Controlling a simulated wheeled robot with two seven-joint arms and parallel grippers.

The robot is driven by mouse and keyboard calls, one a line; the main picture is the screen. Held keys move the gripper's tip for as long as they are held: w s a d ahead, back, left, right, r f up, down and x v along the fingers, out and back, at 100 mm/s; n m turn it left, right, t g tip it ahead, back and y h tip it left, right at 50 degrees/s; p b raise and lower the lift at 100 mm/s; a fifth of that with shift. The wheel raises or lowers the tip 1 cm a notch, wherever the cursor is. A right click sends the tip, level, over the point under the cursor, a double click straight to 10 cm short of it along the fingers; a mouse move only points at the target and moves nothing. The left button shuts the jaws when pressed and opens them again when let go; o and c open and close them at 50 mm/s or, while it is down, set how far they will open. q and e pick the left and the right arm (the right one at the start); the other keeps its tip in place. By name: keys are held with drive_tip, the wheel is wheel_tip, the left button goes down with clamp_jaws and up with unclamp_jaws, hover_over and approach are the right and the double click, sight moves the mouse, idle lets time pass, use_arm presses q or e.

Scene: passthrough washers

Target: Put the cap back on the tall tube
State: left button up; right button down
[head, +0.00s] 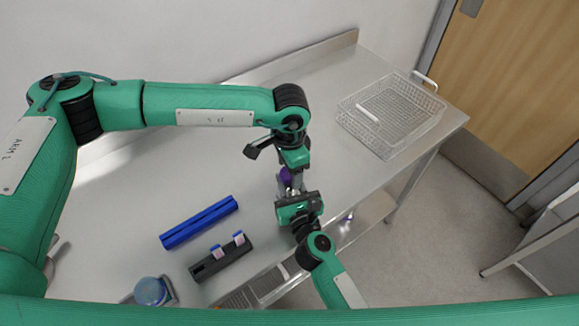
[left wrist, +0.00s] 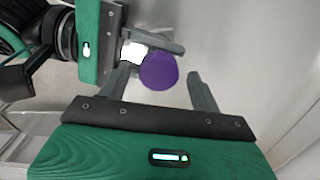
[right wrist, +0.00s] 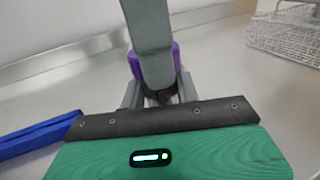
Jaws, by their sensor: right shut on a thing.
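The purple cap (head: 285,177) shows between my two grippers near the table's front edge. In the left wrist view the cap (left wrist: 158,71) is a round disc between the fingers of my left gripper (left wrist: 158,78), with gaps on both sides. My left gripper is open. My right gripper (right wrist: 159,88) is shut on the tall tube, which is mostly hidden by the fingers; a white part (left wrist: 132,54) shows between its jaws in the left wrist view. In the right wrist view the purple cap (right wrist: 133,62) is partly covered by a left gripper finger. I cannot tell whether it is seated on the tube.
A blue rack (head: 200,222) and a dark rack (head: 222,262) with two small pale-capped tubes lie to the left. A blue-lidded jar (head: 150,291) stands at the lower left. A wire basket (head: 390,118) sits at the back right. The steel table (head: 320,100) between is clear.

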use_arm(q)
drive_tip(key=shift+r, duration=2.25)
drive_tip(key=shift+c, duration=0.6)
